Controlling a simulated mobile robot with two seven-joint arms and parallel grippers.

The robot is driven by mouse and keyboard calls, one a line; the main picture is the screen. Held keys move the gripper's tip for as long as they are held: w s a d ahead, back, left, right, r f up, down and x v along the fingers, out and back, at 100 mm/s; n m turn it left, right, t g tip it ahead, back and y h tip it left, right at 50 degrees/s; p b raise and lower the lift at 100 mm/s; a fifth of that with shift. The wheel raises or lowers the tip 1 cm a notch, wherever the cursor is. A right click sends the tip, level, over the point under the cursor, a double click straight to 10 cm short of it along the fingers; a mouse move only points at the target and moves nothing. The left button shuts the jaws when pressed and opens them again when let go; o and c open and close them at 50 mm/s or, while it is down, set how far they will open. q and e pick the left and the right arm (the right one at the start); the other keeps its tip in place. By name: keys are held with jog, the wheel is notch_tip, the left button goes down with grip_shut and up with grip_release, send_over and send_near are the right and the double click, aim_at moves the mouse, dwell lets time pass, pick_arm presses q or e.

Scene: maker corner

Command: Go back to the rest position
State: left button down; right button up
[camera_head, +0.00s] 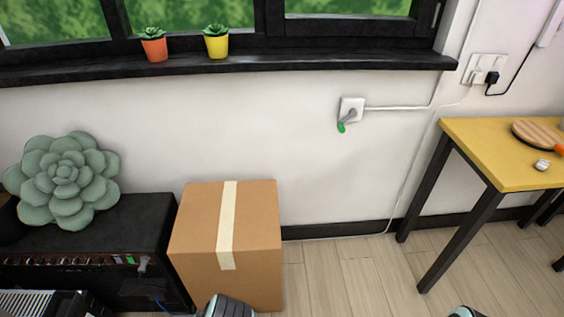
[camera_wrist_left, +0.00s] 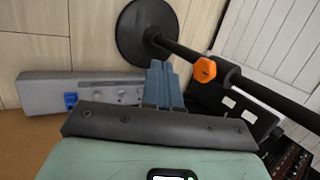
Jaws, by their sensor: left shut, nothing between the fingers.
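In the left wrist view my left gripper (camera_wrist_left: 160,72) is shut, its blue-grey fingers together with nothing between them. It hangs in front of a grey device and a black stand, and I cannot tell how far off they are. In the head view only small parts of my own arms show at the bottom edge. Neither gripper's fingers show there, and my right gripper is in neither view.
A taped cardboard box (camera_head: 255,240) stands by the wall, beside a black cabinet (camera_head: 145,215) bearing a large succulent (camera_head: 65,178). A yellow table (camera_head: 490,150) is at right; floor between is clear. The wrist view shows a grey device (camera_wrist_left: 50,92) and a black stand (camera_wrist_left: 130,35).

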pick_arm(q)
jog(key=s+d+f+n+t+h, duration=0.1)
jog(key=s+d+f+n+h, duration=0.15)
jog(key=s+d+h, duration=0.45)
jog(key=s+d+r+t, duration=0.2)
jog(key=d+r+t, duration=0.25)
jog(key=d, duration=0.25)
jog(key=s+d+r+g+p, duration=0.1)
jog(key=s+d+r+p, duration=0.2)
jog(key=r+p, duration=0.8)
jog(key=s+d+r+g+h+p, duration=0.1)
jog(key=s+d+r+g+p, duration=0.1)
jog(key=r+p, duration=0.9)
notch_tip(320, 180, up, 3)
jog(key=shift+s+d+f+m+h, duration=0.1)
jog(key=shift+s+d+m+h, duration=0.3)
jog(key=shift+s+d, duration=0.3)
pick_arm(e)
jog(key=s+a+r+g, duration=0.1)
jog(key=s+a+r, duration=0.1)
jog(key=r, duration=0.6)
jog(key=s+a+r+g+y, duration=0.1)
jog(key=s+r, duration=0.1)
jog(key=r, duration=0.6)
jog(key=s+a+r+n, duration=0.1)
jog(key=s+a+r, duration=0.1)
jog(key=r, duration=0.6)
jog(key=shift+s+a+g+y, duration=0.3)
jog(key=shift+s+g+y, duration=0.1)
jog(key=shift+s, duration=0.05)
